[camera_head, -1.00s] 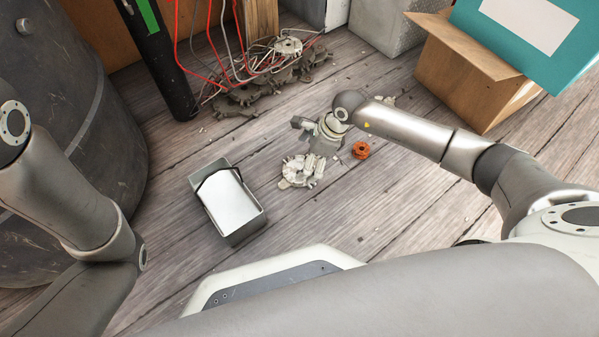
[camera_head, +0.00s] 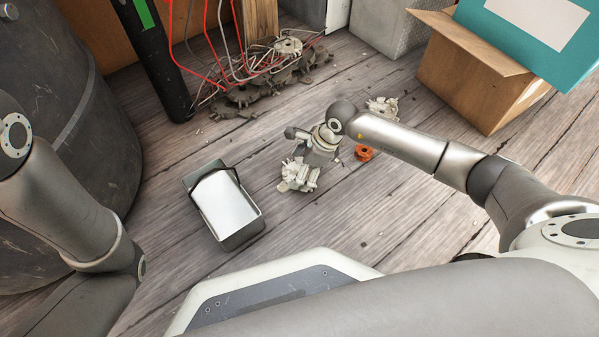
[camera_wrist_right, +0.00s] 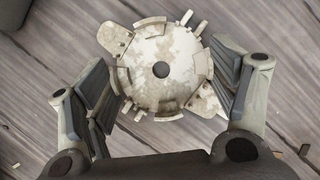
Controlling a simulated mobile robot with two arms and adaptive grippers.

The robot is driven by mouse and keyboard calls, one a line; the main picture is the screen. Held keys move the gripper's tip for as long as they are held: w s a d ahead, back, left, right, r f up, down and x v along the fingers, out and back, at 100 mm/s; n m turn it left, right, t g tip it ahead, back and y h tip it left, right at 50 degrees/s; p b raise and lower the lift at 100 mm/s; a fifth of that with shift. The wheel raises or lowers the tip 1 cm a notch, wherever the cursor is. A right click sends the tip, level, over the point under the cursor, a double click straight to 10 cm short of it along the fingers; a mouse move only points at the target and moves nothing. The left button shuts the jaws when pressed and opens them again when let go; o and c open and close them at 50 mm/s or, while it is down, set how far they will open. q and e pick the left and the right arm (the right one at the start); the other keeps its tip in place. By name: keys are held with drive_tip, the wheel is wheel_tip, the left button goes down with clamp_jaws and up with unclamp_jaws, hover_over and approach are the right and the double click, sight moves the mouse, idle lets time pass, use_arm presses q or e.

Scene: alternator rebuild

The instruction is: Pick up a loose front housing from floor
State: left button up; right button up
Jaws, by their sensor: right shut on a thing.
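A pale, mottled front housing (camera_head: 299,176) is at my right gripper (camera_head: 303,166) in the head view, low over the wooden floor. In the right wrist view the housing (camera_wrist_right: 162,72) shows as a round disc with a dark centre hole, lugs and pins. The two fingers of my right gripper (camera_wrist_right: 165,95) press on it from left and right. I cannot tell whether it is clear of the floor. A second pale part (camera_head: 383,107), perhaps another housing, lies on the floor behind my right forearm. My left gripper is out of view; only my left arm shows.
A grey bin (camera_head: 244,238) with a white surface inside stands left of the housing. An orange ring-like part (camera_head: 364,153) lies right of it. Dark castings (camera_head: 238,103) and red wires lie behind. A cardboard box (camera_head: 463,85) stands at the upper right, a dark drum (camera_head: 75,120) at the left.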

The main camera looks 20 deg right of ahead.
drive_tip(key=c, duration=0.3)
drive_tip(key=shift+r, duration=0.1)
drive_tip(key=shift+c, duration=0.2)
